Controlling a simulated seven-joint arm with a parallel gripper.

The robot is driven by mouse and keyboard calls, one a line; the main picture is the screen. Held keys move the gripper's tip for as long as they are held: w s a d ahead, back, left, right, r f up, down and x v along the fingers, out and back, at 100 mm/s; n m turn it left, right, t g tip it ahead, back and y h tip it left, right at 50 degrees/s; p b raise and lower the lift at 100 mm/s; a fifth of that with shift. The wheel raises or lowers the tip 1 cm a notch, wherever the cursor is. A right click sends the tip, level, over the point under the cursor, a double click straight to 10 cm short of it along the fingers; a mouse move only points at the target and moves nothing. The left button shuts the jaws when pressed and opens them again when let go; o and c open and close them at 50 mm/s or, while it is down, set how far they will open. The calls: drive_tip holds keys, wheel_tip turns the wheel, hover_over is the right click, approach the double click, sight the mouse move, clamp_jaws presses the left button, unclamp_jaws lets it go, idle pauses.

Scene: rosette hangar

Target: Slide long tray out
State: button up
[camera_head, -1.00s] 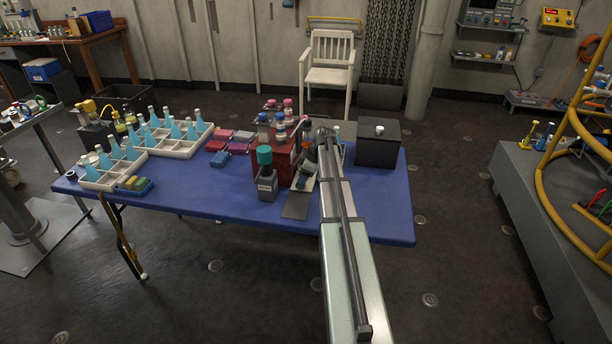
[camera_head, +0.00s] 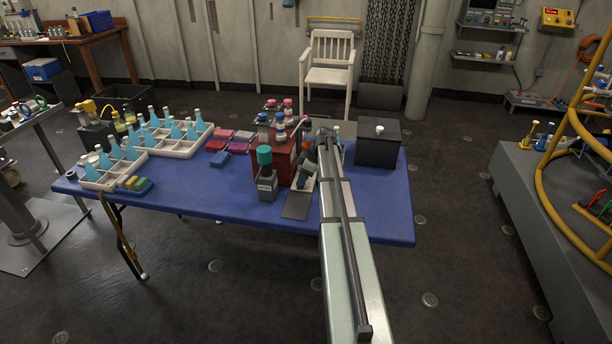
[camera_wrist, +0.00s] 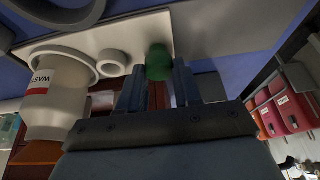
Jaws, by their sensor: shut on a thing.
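A pale tray (camera_wrist: 145,28) fills the upper middle of the wrist view, with a green knob (camera_wrist: 158,62) and small ring-shaped sockets on it. I take it to be the long tray. In the head view my gripper (camera_head: 307,172) is beside the red rack (camera_head: 283,160), largely hidden by my arm. A pale strip of the tray (camera_head: 303,183) shows below it.
A dark bottle with a teal cap (camera_head: 266,178) stands left of my gripper. A dark box (camera_head: 378,146) stands to the right. White trays of blue bottles (camera_head: 181,153) are at the left of the blue table (camera_head: 210,192).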

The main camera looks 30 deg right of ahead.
drive_tip(key=shift+s+a, duration=0.1)
drive_tip(key=shift+a, duration=0.05)
drive_tip(key=shift+s+a, duration=4.85)
drive_tip(key=o, duration=0.8)
drive_tip(key=shift+d, duration=0.1)
drive_tip(key=shift+r, duration=0.15)
drive_tip(key=shift+r, duration=3.35)
